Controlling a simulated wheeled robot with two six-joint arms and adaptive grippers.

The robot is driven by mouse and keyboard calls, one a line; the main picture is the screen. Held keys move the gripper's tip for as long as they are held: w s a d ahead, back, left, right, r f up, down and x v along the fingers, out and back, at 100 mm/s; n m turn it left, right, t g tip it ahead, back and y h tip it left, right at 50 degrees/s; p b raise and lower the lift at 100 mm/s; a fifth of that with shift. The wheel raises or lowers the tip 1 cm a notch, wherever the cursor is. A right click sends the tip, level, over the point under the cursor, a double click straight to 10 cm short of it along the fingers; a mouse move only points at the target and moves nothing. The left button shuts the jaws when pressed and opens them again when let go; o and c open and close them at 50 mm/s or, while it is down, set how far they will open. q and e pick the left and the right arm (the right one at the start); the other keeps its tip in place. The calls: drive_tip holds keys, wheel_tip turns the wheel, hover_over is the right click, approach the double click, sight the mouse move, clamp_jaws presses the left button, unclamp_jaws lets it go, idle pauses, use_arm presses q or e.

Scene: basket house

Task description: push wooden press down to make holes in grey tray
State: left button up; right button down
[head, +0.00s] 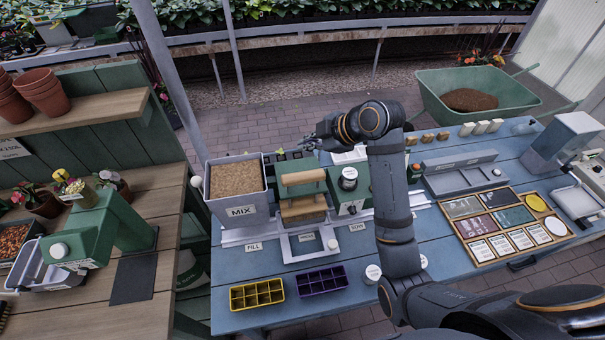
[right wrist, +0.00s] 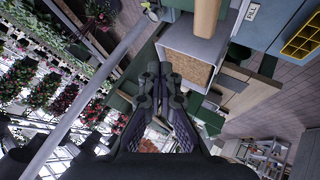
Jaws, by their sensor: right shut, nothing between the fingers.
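The wooden press (head: 303,178) has a round light-wood handle above a wooden block, in front of a green housing on the blue bench. The grey tray (head: 290,250) sits just below and in front of the block; whether its surface has holes is too small to tell. My right gripper (head: 308,144) is shut and empty, raised behind and above the press handle, apart from it. In the right wrist view, my gripper's closed fingers (right wrist: 166,70) are near the centre, and the wooden handle (right wrist: 207,18) shows at the top. My left gripper is not in view.
A grey MIX bin (head: 240,212) of brown soil stands left of the press. Yellow (head: 257,294) and purple (head: 321,281) cell trays lie in front. A board of cards (head: 503,227) lies right. A green wheelbarrow (head: 477,88) stands behind. My right forearm crosses the bench right of the press.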

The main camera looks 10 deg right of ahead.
sight(306, 177)
drive_tip(key=f+b, duration=0.3)
drive_tip(key=f, duration=0.1)
drive_tip(key=shift+w+a+b, duration=0.15)
drive_tip(key=shift+w+b, duration=0.05)
drive_tip(key=shift+b, duration=0.15)
wheel_tip(306, 177, down, 4)
drive_tip(key=b, duration=0.3)
drive_tip(key=shift+f+b, duration=0.2)
drive_tip(key=shift+b, duration=0.2)
drive_tip(key=shift+f, duration=0.3)
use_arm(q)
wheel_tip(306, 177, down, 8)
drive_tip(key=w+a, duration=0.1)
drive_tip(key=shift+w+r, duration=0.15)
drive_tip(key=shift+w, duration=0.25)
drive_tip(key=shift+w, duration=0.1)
use_arm(e)
drive_tip(key=shift+f, duration=0.1)
drive_tip(key=shift+f, duration=0.3)
